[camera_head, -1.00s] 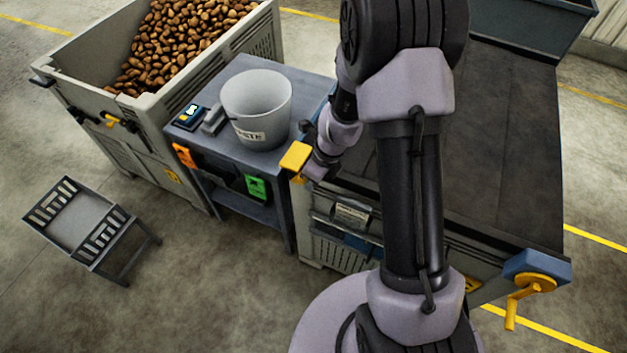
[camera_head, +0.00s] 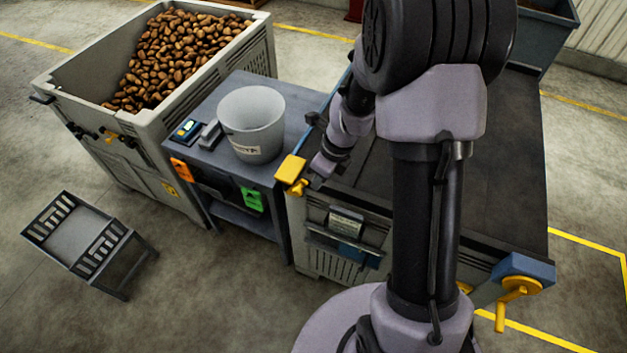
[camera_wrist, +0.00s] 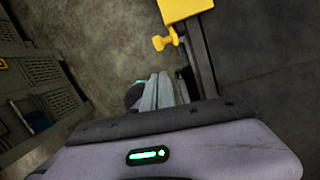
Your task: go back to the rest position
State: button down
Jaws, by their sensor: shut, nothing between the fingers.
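My gripper (camera_wrist: 160,92) shows in the wrist view, its grey fingers close together with nothing seen between them. In the head view my arm rises in front of the grader table (camera_head: 520,190), and my wrist hangs close to the table's near left corner. A yellow box with a knob (camera_head: 291,168) sits at that corner, just left of my wrist. It also shows at the top of the wrist view (camera_wrist: 186,8), beyond my fingers.
A side table (camera_head: 195,165) carries a pale bucket (camera_head: 251,115) and a small device with a lit display (camera_head: 187,129). A large crate (camera_head: 150,130) of potatoes stands behind left. A slatted stand (camera_head: 80,240) is on the floor at left. A yellow crank (camera_head: 515,292) juts out at right.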

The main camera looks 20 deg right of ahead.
jog(key=s+a+r+n+t+b, duration=0.2)
jog(key=s+a+r+n+b, duration=0.3)
jog(key=r+n+b, duration=0.35)
jog(key=s+a+n+t+b, duration=0.2)
jog(key=s+n+b, duration=0.6)
jog(key=s+n, duration=0.6)
jog(key=shift+s+a+f+n+h, duration=0.2)
jog(key=shift+a+f+n+h, duration=0.15)
jog(key=shift+a+n, duration=0.45)
